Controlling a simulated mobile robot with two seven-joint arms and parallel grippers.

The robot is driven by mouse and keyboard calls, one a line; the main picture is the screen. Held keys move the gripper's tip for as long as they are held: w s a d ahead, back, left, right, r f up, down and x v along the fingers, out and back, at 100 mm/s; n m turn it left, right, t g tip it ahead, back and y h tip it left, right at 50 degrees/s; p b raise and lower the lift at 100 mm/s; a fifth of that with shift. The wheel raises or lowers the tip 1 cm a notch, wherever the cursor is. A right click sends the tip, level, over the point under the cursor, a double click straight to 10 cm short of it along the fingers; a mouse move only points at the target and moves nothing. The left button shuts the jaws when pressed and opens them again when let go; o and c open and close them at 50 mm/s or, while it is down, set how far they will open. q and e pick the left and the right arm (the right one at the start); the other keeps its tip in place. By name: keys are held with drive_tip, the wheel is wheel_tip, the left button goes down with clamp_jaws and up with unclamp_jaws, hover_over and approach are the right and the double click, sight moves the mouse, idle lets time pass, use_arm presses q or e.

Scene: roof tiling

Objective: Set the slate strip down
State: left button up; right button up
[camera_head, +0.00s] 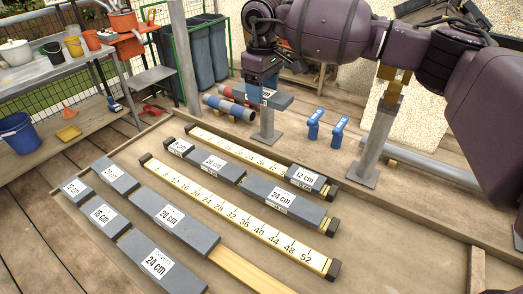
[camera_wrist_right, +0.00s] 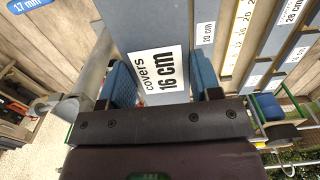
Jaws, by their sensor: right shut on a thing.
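My right gripper (camera_head: 262,88) is shut on a grey slate strip (camera_head: 278,99), held in the air near the back edge of the roof frame. In the right wrist view the strip (camera_wrist_right: 140,25) lies between the blue fingers and its label reads "covers 16 cm". On the board (camera_head: 120,225) lie two yellow rulers (camera_head: 240,213). My left gripper is not in view.
Several more slates, such as one marked 28 cm (camera_head: 170,216), lie at the near left. A yellow batten (camera_head: 250,272) is bare beside them. Blue tools (camera_head: 314,124) and a grey post (camera_head: 267,122) stand beyond the frame. A shelf with buckets (camera_head: 17,52) is at the left.

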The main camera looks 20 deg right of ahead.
drive_tip(key=shift+w+f, duration=0.1)
drive_tip(key=shift+f, duration=0.2)
hover_over(262, 161)
wheel_tip(262, 161, down, 13)
drive_tip(key=shift+f+b, duration=0.35)
drive_tip(key=shift+f, duration=0.15)
wheel_tip(262, 161, down, 5)
drive_tip(key=shift+r, duration=0.1)
drive_tip(key=shift+f, duration=0.2)
drive_tip(key=shift+f+b, duration=0.25)
drive_tip(key=shift+b, duration=0.15)
drive_tip(key=shift+f, duration=0.2)
